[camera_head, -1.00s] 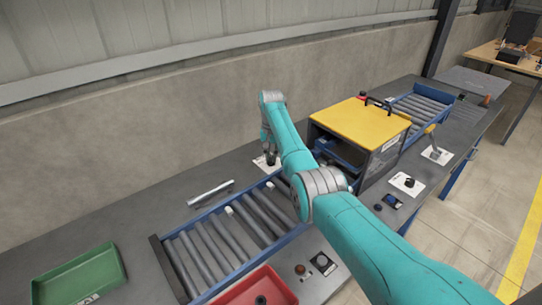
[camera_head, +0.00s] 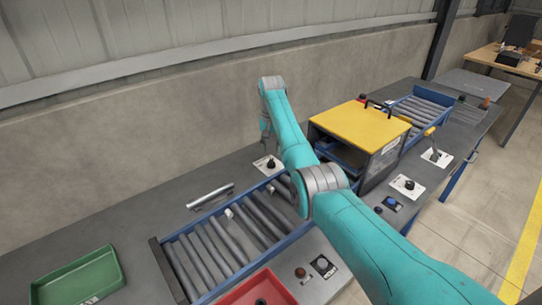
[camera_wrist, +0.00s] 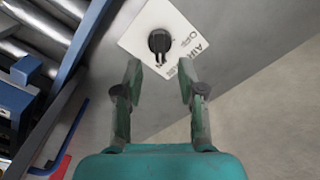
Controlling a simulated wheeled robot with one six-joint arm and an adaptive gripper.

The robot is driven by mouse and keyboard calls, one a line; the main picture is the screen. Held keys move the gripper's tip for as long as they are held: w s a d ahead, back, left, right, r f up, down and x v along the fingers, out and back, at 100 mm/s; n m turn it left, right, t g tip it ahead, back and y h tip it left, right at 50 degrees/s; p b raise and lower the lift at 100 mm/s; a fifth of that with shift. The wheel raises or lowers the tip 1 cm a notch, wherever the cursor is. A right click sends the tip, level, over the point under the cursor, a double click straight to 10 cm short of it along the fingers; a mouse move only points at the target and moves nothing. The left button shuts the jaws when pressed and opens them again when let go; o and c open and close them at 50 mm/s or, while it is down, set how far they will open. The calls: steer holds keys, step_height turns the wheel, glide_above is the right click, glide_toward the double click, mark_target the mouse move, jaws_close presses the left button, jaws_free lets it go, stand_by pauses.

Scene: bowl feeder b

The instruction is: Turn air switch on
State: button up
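The air switch is a black rotary knob (camera_wrist: 159,41) on a white plate (camera_wrist: 143,24) at the top of the wrist view. The plate's printing includes "AIR" and "OFF"; part of it is hidden behind a finger. The knob's grip bar points toward the bottom of the wrist view. In the head view the white switch plate (camera_head: 261,168) lies on the bench behind the roller conveyor. My gripper (camera_wrist: 161,76) is open and empty, with its two fingers apart. It is above the bench, apart from the knob, also seen in the head view (camera_head: 266,143).
The roller conveyor (camera_head: 213,243) runs in front of the switch. A metal bar (camera_head: 210,196) lies left of it. A yellow-topped machine (camera_head: 362,126) stands to the right. A concrete wall (camera_head: 150,140) is behind. A green tray (camera_head: 80,280) is at the left.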

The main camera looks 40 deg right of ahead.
mark_target(271, 160)
step_height(271, 160, up, 7)
steer(key=shift+f, duration=0.15)
steer(key=shift+s, duration=0.1)
stand_by(0.6)
